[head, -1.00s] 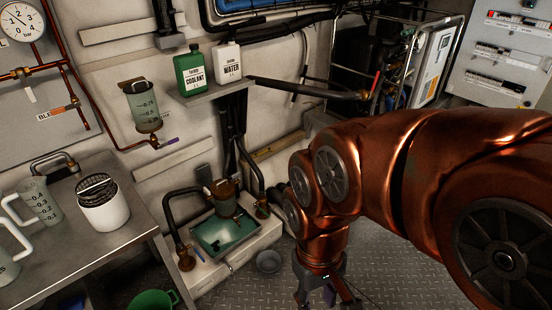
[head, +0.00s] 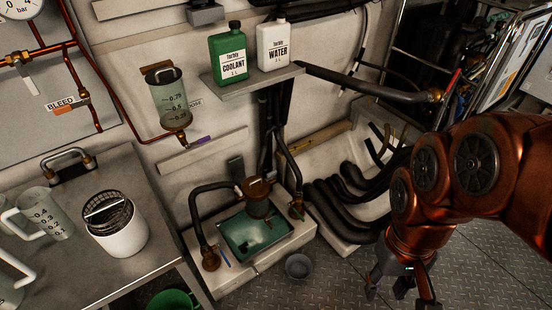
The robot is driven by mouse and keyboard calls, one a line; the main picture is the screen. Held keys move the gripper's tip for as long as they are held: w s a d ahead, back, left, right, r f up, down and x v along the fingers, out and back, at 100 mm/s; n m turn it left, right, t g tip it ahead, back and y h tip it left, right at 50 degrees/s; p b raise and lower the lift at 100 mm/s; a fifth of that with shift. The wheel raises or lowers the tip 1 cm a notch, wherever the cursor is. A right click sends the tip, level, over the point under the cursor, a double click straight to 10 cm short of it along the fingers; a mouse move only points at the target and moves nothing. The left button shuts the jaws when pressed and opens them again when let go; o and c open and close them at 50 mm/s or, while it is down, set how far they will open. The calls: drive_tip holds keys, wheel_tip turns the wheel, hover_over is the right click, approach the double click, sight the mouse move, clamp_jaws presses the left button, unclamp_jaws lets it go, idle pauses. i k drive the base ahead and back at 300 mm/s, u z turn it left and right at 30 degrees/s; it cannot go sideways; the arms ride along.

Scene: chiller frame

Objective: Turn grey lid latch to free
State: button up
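A bronze pot (head: 257,200) with a lid stands upright in a shallow tray of green liquid (head: 237,241) on the low white ledge. Small dark fittings show on the lid, but I cannot make out a grey latch or its position. My gripper (head: 396,293) hangs at the lower right, pointing down, well to the right of the pot and apart from it. Its fingers are spread with nothing seen between them; part of it is cut off by the bottom edge.
Black hoses (head: 345,205) run right of the pot, and another hose (head: 194,215) curves at its left. A grey bowl (head: 299,267) sits on the floor. A metal bench (head: 70,245) holds a white bucket (head: 122,240) and jugs. A shelf (head: 250,83) holds bottles above.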

sight(270, 176)
drive_tip(key=u, duration=0.5)
drive_tip(key=i, duration=0.9)
drive_tip(key=u, duration=0.8)
